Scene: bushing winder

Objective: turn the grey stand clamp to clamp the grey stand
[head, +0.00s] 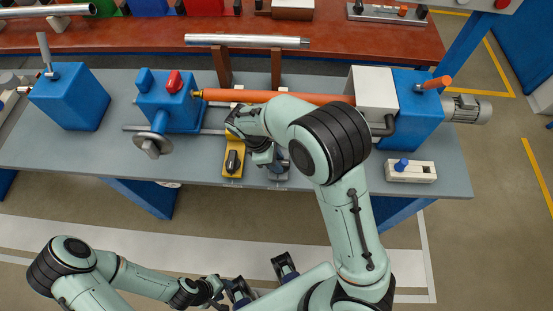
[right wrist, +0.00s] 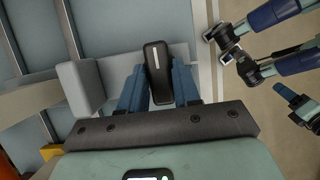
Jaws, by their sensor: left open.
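The grey stand (head: 278,174) is on the bench, right of a yellow stand (head: 232,166); my right arm hides part of it in the head view. It shows as pale grey blocks in the right wrist view (right wrist: 82,88). Its clamp, a black upright lever (right wrist: 158,72) with a light stripe, sits between the blue fingers of my right gripper (right wrist: 159,92). Both fingers lie against its sides, so the gripper appears shut on it. My left gripper (head: 229,289) is open and empty, low in the head view, away from the bench.
An orange bar (head: 300,97) runs along the bench between a blue tailstock (head: 168,100) and a blue headstock (head: 417,108). A handwheel (head: 152,144) projects at the front left. A white switch box (head: 410,172) lies at right. The floor before the bench is clear.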

